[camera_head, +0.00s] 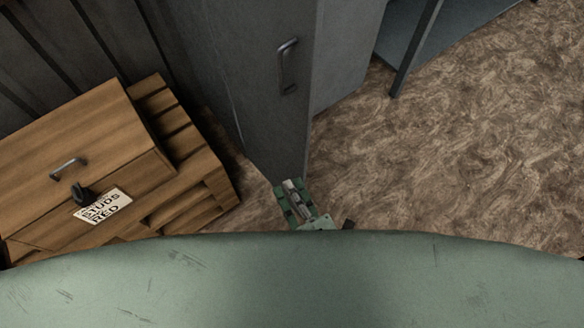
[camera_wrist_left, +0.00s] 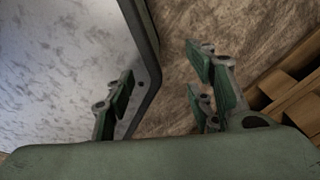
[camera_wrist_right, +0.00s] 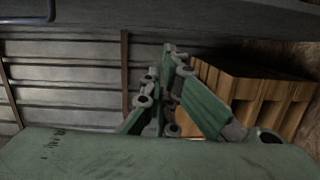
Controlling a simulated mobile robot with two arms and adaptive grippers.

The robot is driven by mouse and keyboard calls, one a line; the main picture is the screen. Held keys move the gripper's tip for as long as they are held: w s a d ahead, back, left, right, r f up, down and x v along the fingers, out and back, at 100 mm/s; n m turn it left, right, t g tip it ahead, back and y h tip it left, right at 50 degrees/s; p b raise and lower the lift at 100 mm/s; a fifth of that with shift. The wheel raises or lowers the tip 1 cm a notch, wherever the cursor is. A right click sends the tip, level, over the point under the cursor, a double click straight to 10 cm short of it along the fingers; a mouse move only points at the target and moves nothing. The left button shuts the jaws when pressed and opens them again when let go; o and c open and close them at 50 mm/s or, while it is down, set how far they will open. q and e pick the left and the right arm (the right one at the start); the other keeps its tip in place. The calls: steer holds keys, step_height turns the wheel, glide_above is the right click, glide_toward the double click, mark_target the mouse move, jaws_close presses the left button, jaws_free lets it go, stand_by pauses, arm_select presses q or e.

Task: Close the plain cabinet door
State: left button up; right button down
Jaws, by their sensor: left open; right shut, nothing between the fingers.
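A tall plain dark grey cabinet door (camera_head: 266,85) with a metal bar handle (camera_head: 287,66) stands at top centre in the head view. A lighter grey panel (camera_head: 343,50) adjoins its right edge; I cannot tell how far the door stands from closed. My right gripper (camera_head: 291,186) appears in front of the door's lower end; contact is unclear. In the right wrist view its fingers (camera_wrist_right: 172,62) are shut and empty. My left gripper (camera_wrist_left: 160,75) is open and empty in the left wrist view, with one finger before a pale speckled panel (camera_wrist_left: 65,65). It is hidden in the head view.
A wooden crate (camera_head: 75,150) with a handle and a "STUDS RED" label stands on a pallet (camera_head: 210,185) at left. A ribbed wall (camera_head: 50,45) is behind it. A grey shelf-like structure (camera_head: 410,50) stands at upper right. Brown floor (camera_head: 450,150) lies clear on the right.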

arm_select(q)
steer(key=shift+w+d+r+p, duration=0.4)
steer(key=shift+r+p, duration=0.2)
steer(key=shift+p, duration=0.15)
arm_select(e)
steer(key=w+a+r, duration=0.1)
steer(key=w, duration=1)
steer(key=shift+w+r, duration=0.15)
steer(key=shift+w, duration=0.2)
